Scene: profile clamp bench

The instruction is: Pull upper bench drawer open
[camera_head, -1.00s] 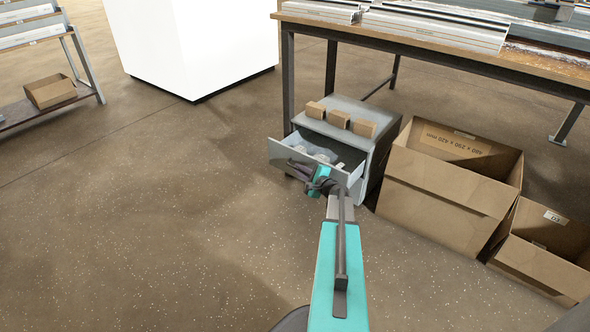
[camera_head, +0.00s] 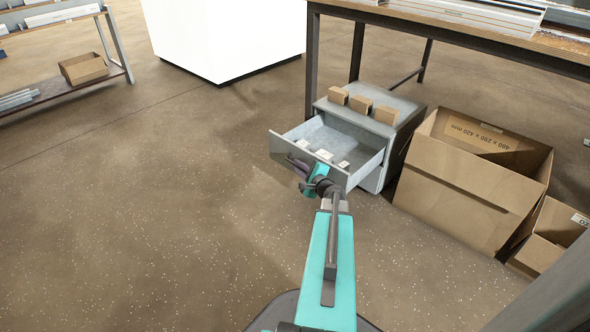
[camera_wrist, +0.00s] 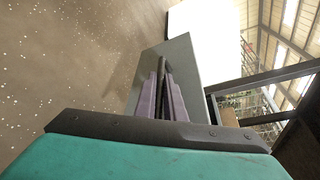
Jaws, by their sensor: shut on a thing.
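The upper bench drawer (camera_head: 345,146) of the grey cabinet (camera_head: 402,108) stands far out, and small white items lie inside it. Its front panel (camera_head: 283,148) faces me, and it also shows in the wrist view (camera_wrist: 201,68). My gripper (camera_head: 302,170) is at the outside of the drawer front. In the wrist view my gripper's two purple-grey fingers (camera_wrist: 162,88) are closed together on a dark drawer handle (camera_wrist: 165,66). Part of the handle is hidden between the fingers.
Small cardboard boxes (camera_head: 361,104) sit on top of the cabinet. Large open cartons (camera_head: 455,185) stand close to its right. The workbench (camera_head: 470,32) is above and behind. A white block (camera_head: 225,35) and a shelf rack (camera_head: 60,92) are farther left. The floor at left is clear.

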